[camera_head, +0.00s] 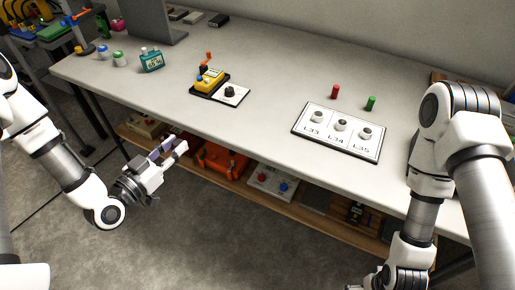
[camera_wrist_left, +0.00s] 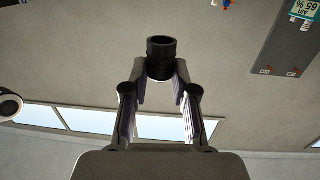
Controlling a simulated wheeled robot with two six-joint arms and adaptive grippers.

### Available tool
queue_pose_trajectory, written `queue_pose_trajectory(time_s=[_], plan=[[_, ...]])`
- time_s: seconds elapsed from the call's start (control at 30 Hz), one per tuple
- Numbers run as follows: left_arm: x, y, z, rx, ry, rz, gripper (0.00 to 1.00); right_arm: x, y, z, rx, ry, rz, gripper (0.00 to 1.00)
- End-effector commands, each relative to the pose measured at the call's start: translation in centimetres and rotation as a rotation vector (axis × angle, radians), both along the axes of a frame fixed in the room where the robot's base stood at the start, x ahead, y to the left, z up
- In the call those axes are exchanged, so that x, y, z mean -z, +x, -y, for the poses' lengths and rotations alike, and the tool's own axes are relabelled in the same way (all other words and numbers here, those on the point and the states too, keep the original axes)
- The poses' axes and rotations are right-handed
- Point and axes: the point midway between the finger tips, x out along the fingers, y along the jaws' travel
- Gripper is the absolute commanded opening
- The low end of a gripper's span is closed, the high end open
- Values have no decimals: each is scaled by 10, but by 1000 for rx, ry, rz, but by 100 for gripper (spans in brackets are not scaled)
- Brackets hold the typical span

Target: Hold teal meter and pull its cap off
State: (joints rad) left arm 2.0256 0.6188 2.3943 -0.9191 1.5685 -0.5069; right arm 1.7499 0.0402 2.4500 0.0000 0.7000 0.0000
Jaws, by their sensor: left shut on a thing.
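The teal meter (camera_head: 151,62) stands on the left part of the white table, near its front edge, with a pale fitting on top. Its teal face and pale end also show in the top right corner of the left wrist view (camera_wrist_left: 303,11). My left gripper (camera_head: 181,152) is in front of the table edge, apart from the meter. In the left wrist view its fingertips are closed on a small black cylinder (camera_wrist_left: 160,60), which looks like a cap. My right gripper (camera_head: 372,283) is mostly cut off at the bottom edge.
A lower shelf holds boxes.

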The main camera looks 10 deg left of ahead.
Motion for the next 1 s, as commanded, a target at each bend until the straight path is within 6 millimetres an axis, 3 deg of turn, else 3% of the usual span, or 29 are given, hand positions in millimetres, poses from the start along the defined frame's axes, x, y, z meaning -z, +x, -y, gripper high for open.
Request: queue_pose_trajectory(time_s=[0.1, 0.27, 0.57, 0.83, 1.0], plan=[[3, 2, -16, -50, -3, 2, 0, 10, 0, 0, 0, 0, 0, 100], [4, 6, -22, -74, 2, 1, 0, 17, 0, 0, -1, 0, 1, 100], [8, 48, 19, -64, 8, 2, 0, 24, 0, 0, 0, 0, 0, 100], [13, 106, 71, -67, 4, 4, 0, 20, 0, 0, 0, 0, 0, 100], [20, 123, 83, -74, 0, -1, 0, 20, 0, 0, 0, 0, 0, 100]])
